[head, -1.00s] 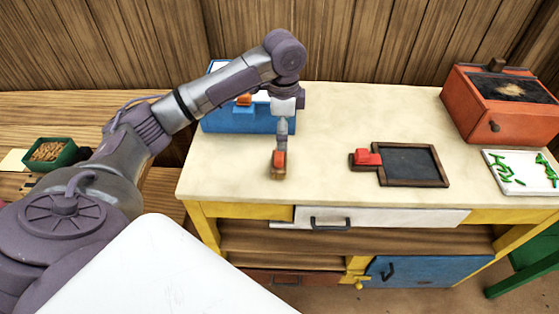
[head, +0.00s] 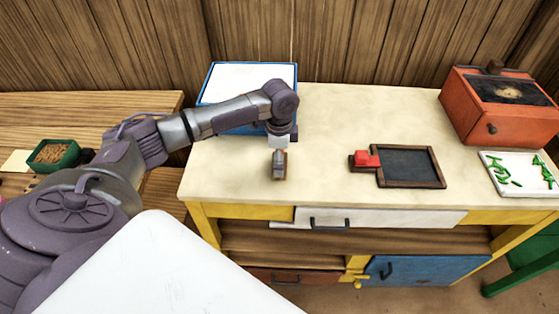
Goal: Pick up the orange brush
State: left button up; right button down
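A small brown-edged object, which looks like the orange brush (head: 286,166), lies on the cream tabletop (head: 330,130) near its front left. My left gripper (head: 279,166) is low over it, pointing down, and covers most of it. I cannot tell whether the fingers touch it, or whether they are open or shut. My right gripper is not in view.
A blue box with a white top (head: 250,80) stands behind my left arm. To the right are a dark framed slate (head: 410,166) with a red block (head: 367,160), a white tray with green pieces (head: 507,185) and an orange-red box (head: 500,120). The tabletop between is clear.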

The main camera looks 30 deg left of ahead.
pick_arm(q)
jog(key=shift+f, duration=0.9)
jog(key=shift+r, duration=0.1)
jog(key=c, duration=1)
jog(key=shift+r, duration=0.1)
jog(key=r, duration=0.2)
jog(key=r+b, duration=0.1)
jog(key=r, duration=0.1)
jog(key=shift+w+d, duration=0.15)
jog(key=shift+d, duration=0.15)
jog(key=d+r, duration=0.2)
jog(key=d, duration=0.1)
jog(key=w+d+r+b, duration=0.1)
jog(key=d+r, duration=0.1)
jog(key=d, duration=0.2)
jog(key=w+d+r, duration=0.1)
jog(key=d+r, duration=0.1)
jog(key=d, duration=0.2)
jog(key=shift+r+b, duration=0.4)
